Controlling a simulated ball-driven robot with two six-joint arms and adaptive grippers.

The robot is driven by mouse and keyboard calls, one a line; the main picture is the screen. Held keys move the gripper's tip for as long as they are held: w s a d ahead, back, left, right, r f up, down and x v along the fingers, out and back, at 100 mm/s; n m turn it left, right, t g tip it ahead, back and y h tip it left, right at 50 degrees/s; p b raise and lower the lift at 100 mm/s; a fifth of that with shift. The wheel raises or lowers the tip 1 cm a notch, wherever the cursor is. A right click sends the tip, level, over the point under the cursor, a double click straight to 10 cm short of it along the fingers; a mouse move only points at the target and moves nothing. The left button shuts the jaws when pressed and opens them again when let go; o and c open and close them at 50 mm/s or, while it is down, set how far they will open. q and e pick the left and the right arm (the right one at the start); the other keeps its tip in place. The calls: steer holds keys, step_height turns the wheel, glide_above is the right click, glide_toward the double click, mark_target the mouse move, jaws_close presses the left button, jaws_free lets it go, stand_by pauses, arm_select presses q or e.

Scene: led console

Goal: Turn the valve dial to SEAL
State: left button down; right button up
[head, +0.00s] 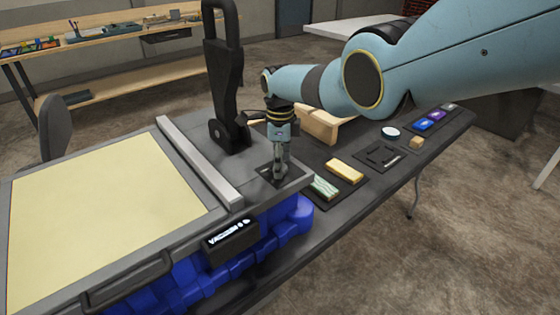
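My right gripper (279,176) points straight down onto a small dark plate (267,173) at the right corner of the grey machine, beside the tall black lever (222,85). The gripper's fingers look close together, but it is too small to tell whether they are closed on anything. The valve dial is not clearly visible; the gripper covers the middle of the plate. The SEAL mark cannot be read. A black display box (231,240) with lit white lettering, seemingly VACUUM, sits on the machine's front. My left gripper is not in view.
The machine has a cream bed (100,215) and a grey bar (200,165). A striped pale block (323,187), a yellow block (345,170) and a white round item (390,132) lie right of the gripper. A wooden piece (318,125) stands behind. Blue casing (290,215) shows below.

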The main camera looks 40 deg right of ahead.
step_height(320, 180, up, 12)
stand_by(0.6)
steer(key=shift+f, duration=0.1)
stand_by(0.4)
